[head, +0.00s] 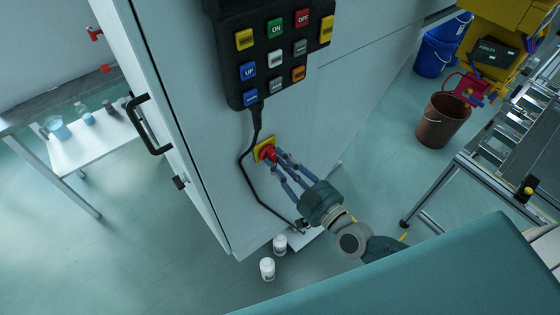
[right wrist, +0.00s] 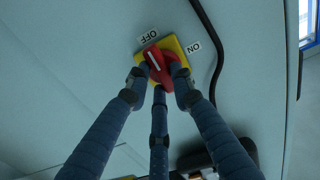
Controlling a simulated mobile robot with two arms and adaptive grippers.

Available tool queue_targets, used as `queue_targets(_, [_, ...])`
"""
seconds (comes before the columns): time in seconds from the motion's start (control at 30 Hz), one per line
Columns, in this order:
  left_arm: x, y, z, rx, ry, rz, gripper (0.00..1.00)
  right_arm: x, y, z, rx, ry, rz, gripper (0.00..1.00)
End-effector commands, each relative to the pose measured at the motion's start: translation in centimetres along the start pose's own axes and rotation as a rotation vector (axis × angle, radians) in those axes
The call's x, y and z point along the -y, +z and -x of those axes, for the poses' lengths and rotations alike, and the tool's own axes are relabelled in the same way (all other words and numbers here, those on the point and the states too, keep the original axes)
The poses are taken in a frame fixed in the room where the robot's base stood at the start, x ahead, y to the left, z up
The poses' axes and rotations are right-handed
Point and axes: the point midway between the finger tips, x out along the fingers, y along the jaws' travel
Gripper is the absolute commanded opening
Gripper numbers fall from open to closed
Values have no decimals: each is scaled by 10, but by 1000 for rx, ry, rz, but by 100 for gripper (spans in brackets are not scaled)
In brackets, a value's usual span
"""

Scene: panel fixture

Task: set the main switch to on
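The main switch (head: 268,152) is a red knob on a yellow plate, low on the pale cabinet face. In the right wrist view, its red knob (right wrist: 154,58) carries a white line that points toward the OFF label (right wrist: 149,38). The ON label (right wrist: 195,47) is to the right of it. My right gripper (head: 276,163) reaches the switch from the lower right. In the right wrist view, its fingertips (right wrist: 160,75) close in around the knob and appear to touch it, hiding its lower sides. My left gripper is not in view.
A black button pendant (head: 262,58) hangs above the switch; its cable (head: 243,165) runs down beside it. A black door handle (head: 147,125) is at the left. White jars (head: 267,268) stand below. A brown bucket (head: 441,122) and a metal frame (head: 470,170) are at the right.

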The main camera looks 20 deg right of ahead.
Motion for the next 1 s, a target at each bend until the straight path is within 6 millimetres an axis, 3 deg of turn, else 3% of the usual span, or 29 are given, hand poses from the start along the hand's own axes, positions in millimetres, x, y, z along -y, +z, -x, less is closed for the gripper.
queue_targets(0.43, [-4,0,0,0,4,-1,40,0,1,0,1,1,-106,0])
queue_targets(1.0, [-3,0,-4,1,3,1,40,1,4,0,0,1,-612,0])
